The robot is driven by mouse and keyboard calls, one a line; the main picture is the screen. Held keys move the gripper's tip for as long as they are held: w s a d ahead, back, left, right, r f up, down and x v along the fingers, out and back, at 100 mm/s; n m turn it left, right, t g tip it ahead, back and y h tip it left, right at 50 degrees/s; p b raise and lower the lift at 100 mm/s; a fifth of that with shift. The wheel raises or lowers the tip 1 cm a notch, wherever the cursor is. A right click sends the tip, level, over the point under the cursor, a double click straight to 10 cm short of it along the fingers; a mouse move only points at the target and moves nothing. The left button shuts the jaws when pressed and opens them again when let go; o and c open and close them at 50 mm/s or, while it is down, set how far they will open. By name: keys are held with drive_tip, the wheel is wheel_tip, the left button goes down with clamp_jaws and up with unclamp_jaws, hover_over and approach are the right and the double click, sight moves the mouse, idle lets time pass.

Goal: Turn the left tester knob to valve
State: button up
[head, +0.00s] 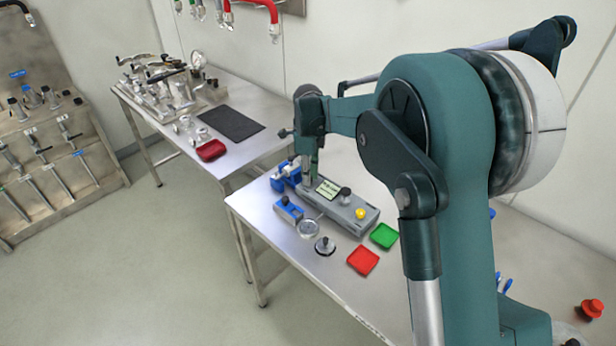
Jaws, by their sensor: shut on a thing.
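The grey tester (352,212) lies on the near metal table, with a pale display (328,189) on its top. A dark knob (345,194) stands right of the display, with a yellow ball-shaped part (361,213) near the tester's right end. My gripper (309,173) points down at the tester's left end, left of the display. It is shut on the left tester knob, which is mostly hidden behind the fingers. The knob's pointer and the valve marking are too small to read.
Blue holders (288,210) stand left of the tester, with a round glass dish (308,229) and a dark-knobbed disc (325,246) in front. A red tray (363,260) and a green tray (384,236) lie to the right. Another table (262,92) with equipment stands behind.

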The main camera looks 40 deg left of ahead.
idle(0.4)
drive_tip(key=o, duration=0.9)
drive_tip(key=shift+r, duration=6)
